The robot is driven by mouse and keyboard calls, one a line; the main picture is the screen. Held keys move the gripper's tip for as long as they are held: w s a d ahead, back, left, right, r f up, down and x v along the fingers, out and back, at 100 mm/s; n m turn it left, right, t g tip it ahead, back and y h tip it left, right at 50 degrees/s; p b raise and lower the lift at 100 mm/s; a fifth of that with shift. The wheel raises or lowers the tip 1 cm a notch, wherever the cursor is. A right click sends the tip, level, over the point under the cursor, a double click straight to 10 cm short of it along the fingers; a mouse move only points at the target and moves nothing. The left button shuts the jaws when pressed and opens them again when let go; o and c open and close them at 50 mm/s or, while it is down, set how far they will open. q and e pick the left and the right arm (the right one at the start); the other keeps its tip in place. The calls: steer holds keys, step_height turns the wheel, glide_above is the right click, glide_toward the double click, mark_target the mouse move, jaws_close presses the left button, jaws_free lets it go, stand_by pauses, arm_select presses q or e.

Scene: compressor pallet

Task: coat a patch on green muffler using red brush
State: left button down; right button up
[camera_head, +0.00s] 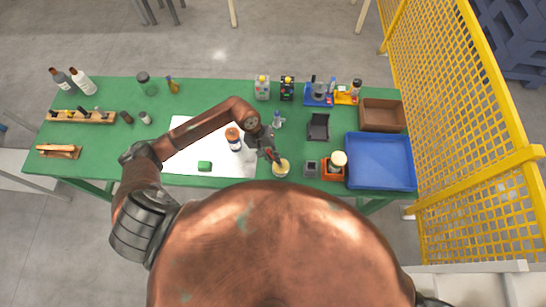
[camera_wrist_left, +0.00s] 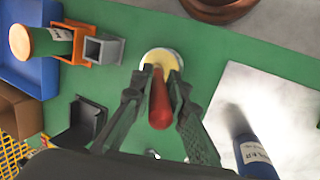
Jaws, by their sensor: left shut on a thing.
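My left gripper (camera_head: 273,156) is shut on the red brush (camera_wrist_left: 159,108), whose red handle shows between the fingers in the left wrist view. The brush end points into or just over a small round pot (camera_head: 281,168) with pale yellow contents; the pot also shows in the left wrist view (camera_wrist_left: 160,57). The bristles are hidden, so I cannot tell whether they touch the contents. My right gripper is not in view.
A blue bottle with an orange cap (camera_head: 234,139) stands on the mat close to my left arm. Right of the pot are a grey square holder (camera_head: 311,168), an orange holder with a jar (camera_head: 333,170), a black stand (camera_head: 318,126) and a blue tray (camera_head: 380,160).

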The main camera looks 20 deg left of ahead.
arm_select(q)
steer(key=shift+r+p, duration=0.65)
steer(key=shift+r, duration=2.8)
